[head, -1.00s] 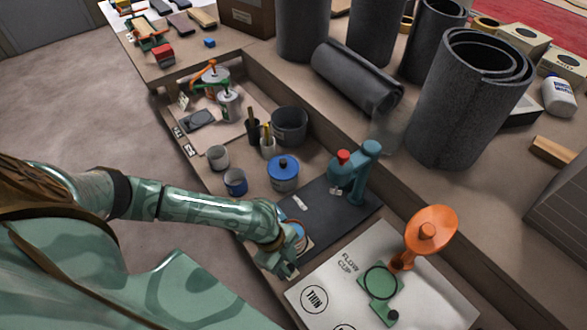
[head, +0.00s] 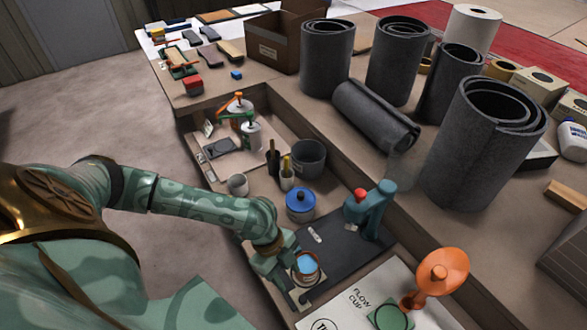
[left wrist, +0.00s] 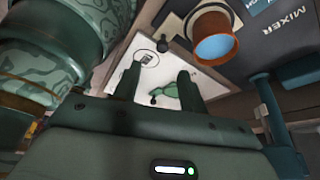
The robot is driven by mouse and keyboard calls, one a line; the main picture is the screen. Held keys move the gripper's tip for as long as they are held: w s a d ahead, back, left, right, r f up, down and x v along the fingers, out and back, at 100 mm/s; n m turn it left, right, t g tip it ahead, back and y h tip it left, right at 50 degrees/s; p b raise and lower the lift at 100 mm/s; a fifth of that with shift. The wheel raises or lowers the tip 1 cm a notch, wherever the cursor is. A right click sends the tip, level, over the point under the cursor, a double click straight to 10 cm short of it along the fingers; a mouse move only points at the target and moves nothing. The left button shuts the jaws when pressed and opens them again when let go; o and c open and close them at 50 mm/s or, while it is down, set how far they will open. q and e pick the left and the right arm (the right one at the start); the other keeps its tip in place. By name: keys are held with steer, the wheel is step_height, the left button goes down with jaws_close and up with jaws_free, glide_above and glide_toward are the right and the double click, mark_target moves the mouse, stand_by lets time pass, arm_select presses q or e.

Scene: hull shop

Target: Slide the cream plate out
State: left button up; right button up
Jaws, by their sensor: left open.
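A small cream plate (head: 308,293) shows at the near edge of the dark mixer base (head: 340,237), partly hidden by the cup standing on it. The copper-coloured cup (head: 306,268) has blue contents; it also shows in the left wrist view (left wrist: 212,45). My left gripper (head: 286,284) is just left of the cup and plate, and its fingertips are hard to make out in the head view. In the left wrist view it (left wrist: 158,82) is open, with nothing between its fingers. My right gripper is not in view.
The white flow cup board (head: 345,312) with an orange stand (head: 440,270) lies in front. The teal mixer post (head: 376,212) rises right of the plate. A blue-lidded pot (head: 300,204) stands behind the base. Free floor lies to the left.

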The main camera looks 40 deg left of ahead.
arm_select(q)
steer(key=p+v, duration=0.1)
steer(key=v, duration=0.4)
steer(key=shift+a+r, duration=0.2)
steer(key=shift+r, duration=0.15)
